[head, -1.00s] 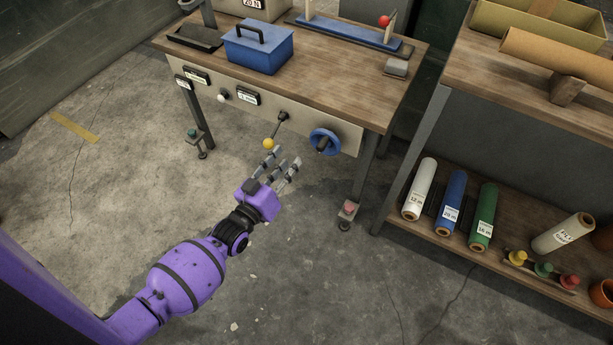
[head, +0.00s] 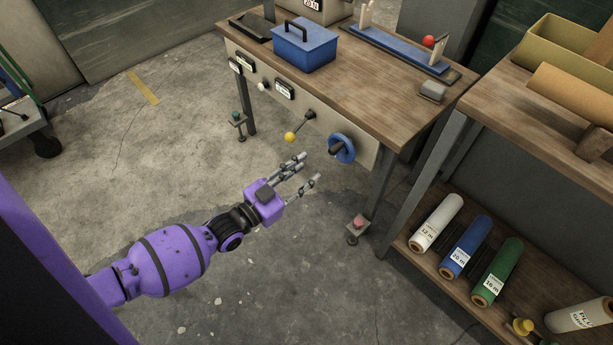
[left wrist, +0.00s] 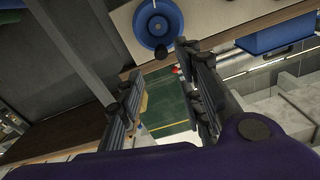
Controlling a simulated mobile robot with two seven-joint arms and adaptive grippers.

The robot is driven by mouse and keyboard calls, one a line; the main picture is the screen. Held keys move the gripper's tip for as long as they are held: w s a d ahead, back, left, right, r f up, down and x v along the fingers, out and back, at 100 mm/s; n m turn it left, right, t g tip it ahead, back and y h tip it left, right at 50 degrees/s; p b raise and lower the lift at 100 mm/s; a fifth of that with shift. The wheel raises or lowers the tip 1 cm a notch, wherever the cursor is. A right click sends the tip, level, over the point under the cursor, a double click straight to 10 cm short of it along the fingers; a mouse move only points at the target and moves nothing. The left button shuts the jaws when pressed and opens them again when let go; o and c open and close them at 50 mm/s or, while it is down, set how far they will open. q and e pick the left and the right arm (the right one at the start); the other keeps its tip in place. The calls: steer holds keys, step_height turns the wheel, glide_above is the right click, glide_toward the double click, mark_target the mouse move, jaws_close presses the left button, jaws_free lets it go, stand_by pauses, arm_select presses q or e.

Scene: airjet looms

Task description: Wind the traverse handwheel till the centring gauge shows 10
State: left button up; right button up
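A blue handwheel (head: 348,149) with a dark handle stands on the front panel of the workbench. It also shows at the top of the left wrist view (left wrist: 146,28), with its black knob pointing towards the fingers. My left gripper (head: 308,169) is open and empty, in front of and a little below-left of the wheel, apart from it. Its spread fingers also show in the left wrist view (left wrist: 157,72). Small framed displays sit on the panel, one of them a white display (head: 284,89); its reading is too small to tell, and I cannot tell which is the centring gauge. My right gripper is out of view.
A lever with a yellow knob (head: 290,137) sticks out left of the wheel, close to my fingers. A blue toolbox (head: 304,52) stands on the bench (head: 375,85). A shelf with several rolls (head: 465,247) is at the right.

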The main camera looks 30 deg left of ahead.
mark_target(330, 152)
arm_select(q)
steer(key=shift+m, duration=0.3)
steer(key=b+x, duration=0.3)
steer(key=x, duration=0.6)
steer(key=shift+w+f, duration=0.1)
steer(key=shift+w, duration=0.25)
steer(key=shift+c, duration=0.6)
jaws_close()
